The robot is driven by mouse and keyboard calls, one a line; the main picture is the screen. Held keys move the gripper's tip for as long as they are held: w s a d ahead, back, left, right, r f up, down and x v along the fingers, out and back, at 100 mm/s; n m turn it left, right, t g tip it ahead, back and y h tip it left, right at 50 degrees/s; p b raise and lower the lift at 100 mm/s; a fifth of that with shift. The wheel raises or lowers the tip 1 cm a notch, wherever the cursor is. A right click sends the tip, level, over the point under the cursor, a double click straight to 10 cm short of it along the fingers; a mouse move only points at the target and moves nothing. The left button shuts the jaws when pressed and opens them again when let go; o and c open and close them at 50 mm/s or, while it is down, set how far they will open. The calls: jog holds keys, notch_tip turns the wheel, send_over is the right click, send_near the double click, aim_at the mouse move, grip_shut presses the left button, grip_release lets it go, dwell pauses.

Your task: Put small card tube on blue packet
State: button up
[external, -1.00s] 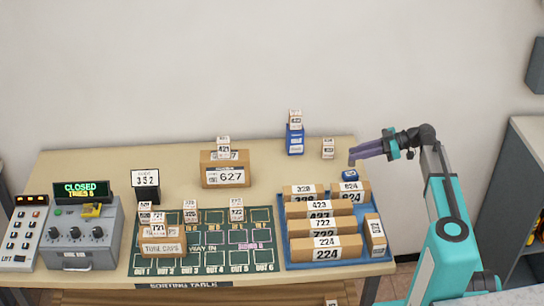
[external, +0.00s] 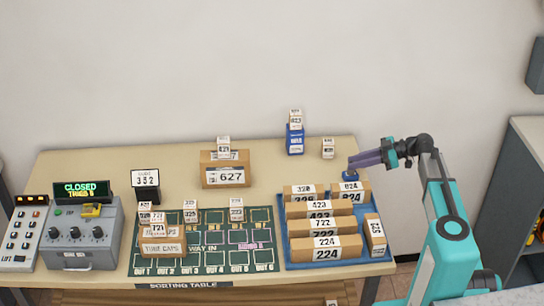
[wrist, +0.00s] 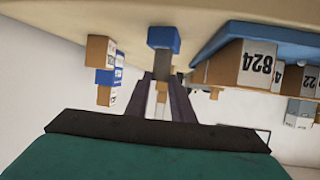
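The blue packet (external: 350,175) is at the right end of the table, just behind the blue tray. My gripper (external: 351,165) is low over it, reaching in from the right. In the wrist view, which is upside down, the blue packet (wrist: 163,38) is straight ahead. A small brown-grey piece, which looks like the small card tube (wrist: 162,63), stands between my fingertips (wrist: 163,77) and the packet and seems to touch it. My fingers appear closed around the tube. The external view does not show the tube clearly.
A blue tray (external: 283,253) with several numbered boxes lies close in front of the packet. A stack of a blue box (external: 295,140) and small cartons, and a small carton (external: 328,149), stand behind left. The table middle (external: 275,180) is clear.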

jog(key=o, duration=0.4)
jog(key=shift+c, duration=0.2)
jog(key=shift+r, duration=0.2)
jog(key=shift+d, duration=0.35)
jog(key=b+v, duration=0.2)
jog(key=v, duration=0.9)
jog(key=shift+d+r, duration=0.15)
jog(key=shift+r, duration=0.05)
